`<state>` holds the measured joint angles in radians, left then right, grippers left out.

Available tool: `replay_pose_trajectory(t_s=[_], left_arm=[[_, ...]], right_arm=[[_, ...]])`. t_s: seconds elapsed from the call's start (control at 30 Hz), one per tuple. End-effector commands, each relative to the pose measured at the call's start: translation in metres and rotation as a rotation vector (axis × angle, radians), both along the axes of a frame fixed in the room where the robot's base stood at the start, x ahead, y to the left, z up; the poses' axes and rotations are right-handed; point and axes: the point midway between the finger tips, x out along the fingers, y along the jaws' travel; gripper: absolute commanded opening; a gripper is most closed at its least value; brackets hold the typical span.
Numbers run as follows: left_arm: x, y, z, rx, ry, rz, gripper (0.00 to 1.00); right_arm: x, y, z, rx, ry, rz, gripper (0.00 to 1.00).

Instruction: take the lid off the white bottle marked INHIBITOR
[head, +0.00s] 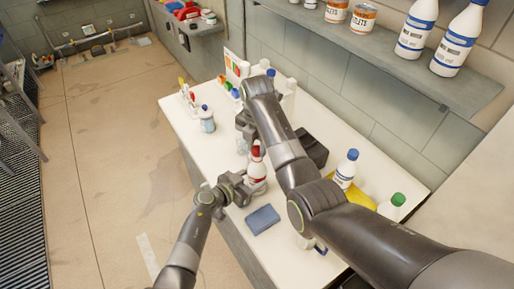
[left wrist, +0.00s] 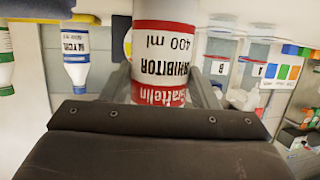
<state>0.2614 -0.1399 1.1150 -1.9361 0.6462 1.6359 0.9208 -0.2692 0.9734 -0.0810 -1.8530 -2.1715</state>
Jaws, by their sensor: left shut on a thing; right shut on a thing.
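The white bottle (head: 257,172) with a red band stands upright near the table's front edge. In the left wrist view, the same bottle (left wrist: 163,65) appears upside down, its label reading INHIBITOR 400 ml. My left gripper (head: 248,185) is shut on the bottle's body from the front left. The red lid (head: 256,152) is at the bottle's top; I cannot tell if there is a gap between them. My right gripper (head: 254,143) comes down from above and is shut on the lid, its fingers partly hidden by my arm. In the left wrist view, the lid is hidden.
A blue block (head: 262,219) lies just in front of the bottle. A blue-capped bottle (head: 346,170) and a green-capped bottle (head: 391,207) stand to the right, near a yellow item (head: 358,196). A small blue-lidded jar (head: 207,120) stands on the left. A wall shelf (head: 400,70) hangs above.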

Motion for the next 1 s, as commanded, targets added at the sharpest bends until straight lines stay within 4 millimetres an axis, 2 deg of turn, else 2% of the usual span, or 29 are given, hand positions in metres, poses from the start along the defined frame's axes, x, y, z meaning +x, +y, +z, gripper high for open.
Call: replay_pose_trajectory(t_s=[0.53, 0.8, 1.0], left_arm=[[0.000, 0.000, 0.000, -0.001, 0.002, 0.001, 0.00], [0.000, 0.000, 0.000, -0.001, 0.002, 0.001, 0.00], [0.000, 0.000, 0.000, -0.001, 0.001, 0.001, 0.00]], right_arm=[[0.000, -0.001, 0.008, -0.001, 0.002, -0.001, 0.01], [0.000, -0.001, 0.039, -0.002, 0.001, -0.001, 0.01], [0.000, -0.001, 0.046, -0.002, 0.002, -0.001, 0.01]])
